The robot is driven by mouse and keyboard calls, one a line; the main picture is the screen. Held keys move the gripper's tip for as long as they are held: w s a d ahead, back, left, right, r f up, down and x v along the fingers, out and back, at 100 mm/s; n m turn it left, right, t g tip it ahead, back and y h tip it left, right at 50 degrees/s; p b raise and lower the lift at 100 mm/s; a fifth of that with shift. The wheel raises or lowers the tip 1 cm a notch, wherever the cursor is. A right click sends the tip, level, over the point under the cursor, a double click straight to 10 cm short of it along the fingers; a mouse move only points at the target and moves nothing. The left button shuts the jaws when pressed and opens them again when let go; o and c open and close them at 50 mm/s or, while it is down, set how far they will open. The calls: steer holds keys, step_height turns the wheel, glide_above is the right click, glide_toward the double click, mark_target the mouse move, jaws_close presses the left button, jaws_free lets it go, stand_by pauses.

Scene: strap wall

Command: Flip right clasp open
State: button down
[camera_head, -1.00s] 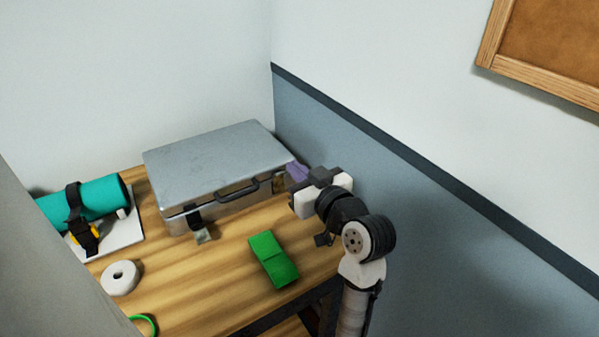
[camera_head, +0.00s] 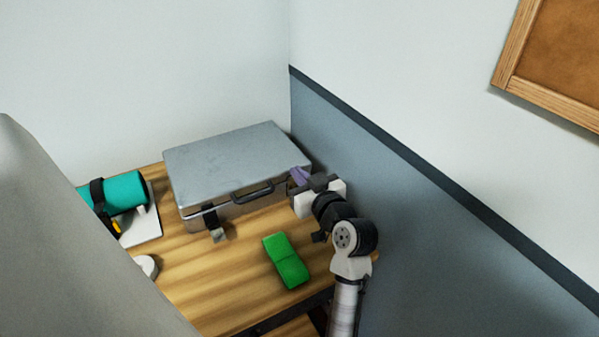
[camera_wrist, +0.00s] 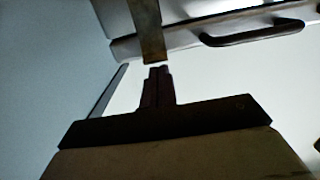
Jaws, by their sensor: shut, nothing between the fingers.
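The silver case (camera_head: 235,160) lies closed on the wooden table, its black handle (camera_head: 252,192) on the near side. The handle also shows in the wrist view (camera_wrist: 252,34). The right clasp (camera_wrist: 148,30) is a brownish metal strip in the wrist view; in the head view my gripper largely hides it. My gripper (camera_head: 299,175) is shut and empty at the case's right front corner. In the wrist view its fingertips (camera_wrist: 158,70) are just below the clasp's end; I cannot tell whether they touch. The left clasp (camera_head: 211,219) hangs down at the case front.
A green block (camera_head: 286,261) lies on the table in front of the case. A teal roll with black straps (camera_head: 125,192) lies on a white board at left, near a partly hidden white ring (camera_head: 148,265). The blue-grey wall (camera_head: 420,220) is close to my arm's right.

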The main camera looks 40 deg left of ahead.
steer(key=shift+f, duration=0.1)
steer(key=shift+s+d+f+b, duration=0.3)
steer(key=shift+d+f+b, duration=0.45)
steer(key=shift+b, duration=0.5)
steer(key=shift+s+d+r, duration=0.1)
steer(key=shift+d+r, duration=0.15)
steer(key=shift+a, duration=0.1)
step_height(320, 180, up, 4)
steer(key=r+p, duration=0.1)
steer(key=p, duration=0.3)
steer(key=s+d+f+b, duration=0.3)
steer(key=d+b, duration=0.1)
steer(key=d, duration=0.4)
steer(key=shift+s+d+f+b, duration=0.25)
steer(key=shift+d+b, duration=0.05)
steer(key=shift+d, duration=0.05)
steer(key=shift+r, duration=0.1)
